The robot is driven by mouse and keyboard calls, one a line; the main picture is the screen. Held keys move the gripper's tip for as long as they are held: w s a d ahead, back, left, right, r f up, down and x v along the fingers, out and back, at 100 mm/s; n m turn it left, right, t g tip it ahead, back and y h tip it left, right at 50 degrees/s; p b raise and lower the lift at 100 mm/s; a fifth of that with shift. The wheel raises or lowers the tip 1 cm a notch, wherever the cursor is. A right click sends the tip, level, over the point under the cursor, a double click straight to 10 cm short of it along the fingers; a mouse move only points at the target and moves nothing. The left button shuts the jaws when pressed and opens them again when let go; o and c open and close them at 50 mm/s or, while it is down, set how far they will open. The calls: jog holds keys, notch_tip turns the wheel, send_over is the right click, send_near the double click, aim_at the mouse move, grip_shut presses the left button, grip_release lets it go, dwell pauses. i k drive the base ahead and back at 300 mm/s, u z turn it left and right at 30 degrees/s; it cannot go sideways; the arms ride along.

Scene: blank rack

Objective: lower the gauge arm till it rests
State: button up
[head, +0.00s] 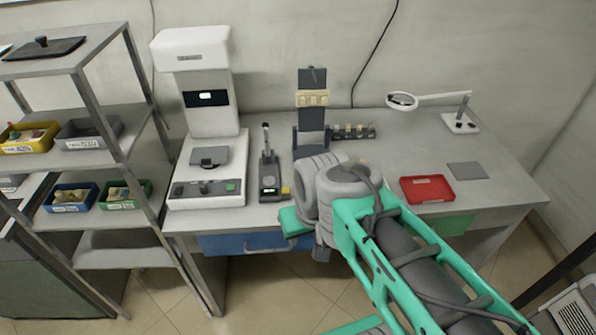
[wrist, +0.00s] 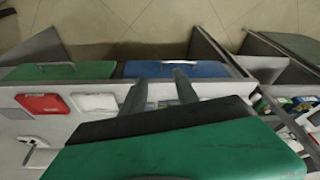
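The gauge (head: 268,183) stands on the bench between the white machine and the dark upright stand. It has a dark base, a yellow part at its right front corner, and a thin arm (head: 266,138) raised nearly upright. My gripper (wrist: 160,84) shows in the wrist view as two grey fingers with a clear gap between them, pointing toward the drawer fronts. I cannot make out anything held. In the head view my arm reaches over the bench's front edge, right of the gauge; the fingertips cannot be made out there. I cannot pick out the gauge in the wrist view.
A white machine (head: 210,120) stands left of the gauge. A dark stand (head: 312,120) with beige blocks is behind my arm. A red tray (head: 427,189), a grey pad (head: 467,171) and a magnifier lamp (head: 403,101) are at the right. A blue drawer (head: 245,243) is below.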

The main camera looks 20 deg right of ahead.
aim_at(266, 125)
jog(key=k, duration=0.55)
jog(key=u, duration=1)
jog(key=i, duration=1.35)
jog(key=z, duration=0.35)
